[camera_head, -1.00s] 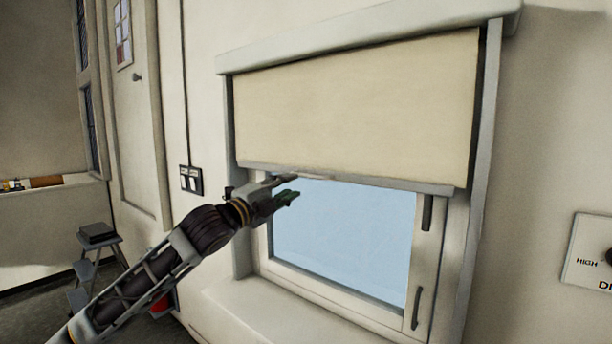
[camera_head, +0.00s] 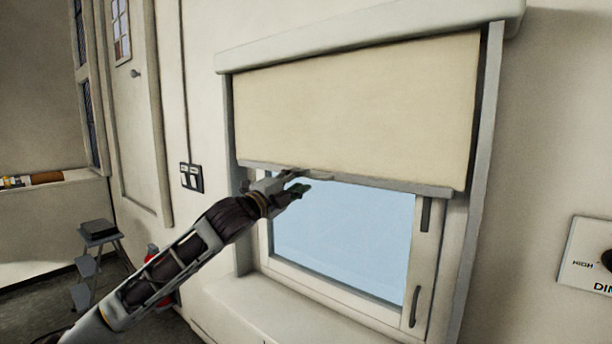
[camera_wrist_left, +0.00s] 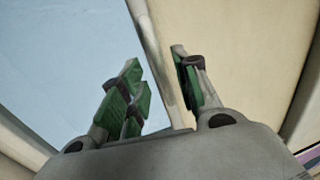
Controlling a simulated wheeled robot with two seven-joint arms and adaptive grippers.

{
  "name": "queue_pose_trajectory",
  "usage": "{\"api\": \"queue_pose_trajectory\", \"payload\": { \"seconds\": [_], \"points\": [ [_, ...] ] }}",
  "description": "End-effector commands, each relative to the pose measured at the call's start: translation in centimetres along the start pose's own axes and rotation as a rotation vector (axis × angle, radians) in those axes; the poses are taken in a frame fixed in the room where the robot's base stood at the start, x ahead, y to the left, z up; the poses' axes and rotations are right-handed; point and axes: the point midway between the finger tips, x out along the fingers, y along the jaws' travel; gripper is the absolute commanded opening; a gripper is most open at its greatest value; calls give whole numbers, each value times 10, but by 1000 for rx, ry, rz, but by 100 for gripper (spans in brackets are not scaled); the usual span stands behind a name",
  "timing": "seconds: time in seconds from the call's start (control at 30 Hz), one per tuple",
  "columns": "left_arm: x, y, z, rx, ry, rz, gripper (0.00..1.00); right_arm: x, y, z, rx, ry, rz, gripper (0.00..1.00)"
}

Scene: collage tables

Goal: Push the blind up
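The blind (camera_head: 355,110) is a cream sheet hanging over the upper part of the window, with a grey bottom bar (camera_head: 400,186) and a small pull tab (camera_head: 318,175) on it. My left gripper (camera_head: 298,181) is at the bar's left part, close to the tab. Its fingers are apart. In the left wrist view the gripper (camera_wrist_left: 158,92) has green-padded fingers spread, with the bottom bar (camera_wrist_left: 158,50) running through the gap between them in the picture. I cannot tell whether a finger touches the bar. The right gripper is not in view.
Below the blind is bare window glass (camera_head: 345,235), with a sill (camera_head: 300,310) under it. Dark handles (camera_head: 416,306) are on the window frame's right side. A wall switch (camera_head: 191,177) is at left, a step stool (camera_head: 98,240) at far left, and a dimmer panel (camera_head: 590,255) at right.

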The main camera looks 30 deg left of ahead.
Motion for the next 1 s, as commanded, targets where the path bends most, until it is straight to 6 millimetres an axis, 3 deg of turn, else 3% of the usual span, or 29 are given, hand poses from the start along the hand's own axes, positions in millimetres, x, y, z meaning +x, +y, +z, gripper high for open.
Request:
{"api": "queue_pose_trajectory", "payload": {
  "seconds": [0.43,1.0],
  "points": [
    [22,-2,0,-2,0,-2,32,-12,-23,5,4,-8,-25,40],
    [40,0,-1,1,1,0,32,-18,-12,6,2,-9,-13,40]
  ]
}}
